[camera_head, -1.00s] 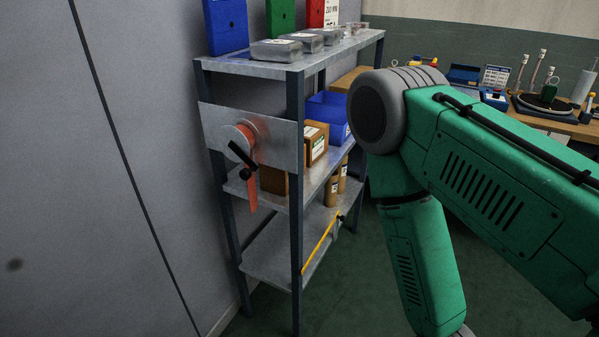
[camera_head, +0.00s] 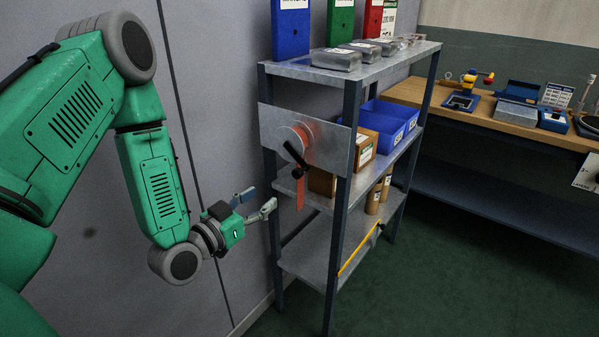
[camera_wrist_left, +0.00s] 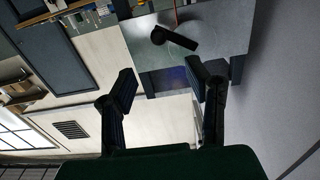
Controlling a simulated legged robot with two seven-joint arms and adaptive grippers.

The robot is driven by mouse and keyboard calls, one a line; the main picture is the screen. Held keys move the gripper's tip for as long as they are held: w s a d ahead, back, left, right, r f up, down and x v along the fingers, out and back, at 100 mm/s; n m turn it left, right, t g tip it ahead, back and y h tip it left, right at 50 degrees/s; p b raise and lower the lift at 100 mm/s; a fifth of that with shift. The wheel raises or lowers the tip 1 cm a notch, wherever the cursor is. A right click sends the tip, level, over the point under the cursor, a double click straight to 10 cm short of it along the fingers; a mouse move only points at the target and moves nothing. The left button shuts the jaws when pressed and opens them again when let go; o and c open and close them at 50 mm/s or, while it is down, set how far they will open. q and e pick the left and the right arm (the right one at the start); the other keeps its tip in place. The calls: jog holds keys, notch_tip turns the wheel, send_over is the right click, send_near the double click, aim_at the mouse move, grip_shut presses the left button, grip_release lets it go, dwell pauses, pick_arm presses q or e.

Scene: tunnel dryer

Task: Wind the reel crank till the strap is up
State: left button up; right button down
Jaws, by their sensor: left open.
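The reel (camera_head: 304,137), with an orange-red strap (camera_head: 300,193) hanging down from it, is mounted on a grey metal plate (camera_head: 334,151) at the near end of the shelf rack. Its black crank (camera_head: 293,155) slants down to the right to a dark knob. My left gripper (camera_head: 259,202) is open and empty, left of and below the crank, apart from it. In the left wrist view the open fingers (camera_wrist_left: 163,92) show with the crank (camera_wrist_left: 180,40) beyond them. My right gripper is not in view.
The rack's upright post (camera_head: 342,200) stands right of the strap. Its shelves hold blue bins (camera_head: 393,118), a brown box (camera_head: 366,149) and metal tins (camera_head: 336,59). A grey wall is at the left; a workbench (camera_head: 480,115) stands at the right. The green floor between is clear.

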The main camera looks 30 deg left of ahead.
aim_at(295, 174)
pick_arm(q)
jog(key=w, duration=0.9)
jog(key=w+d, duration=0.1)
jog(key=w, duration=0.3)
jog(key=shift+w, duration=0.2)
jog(key=shift+d, duration=0.1)
grip_shut()
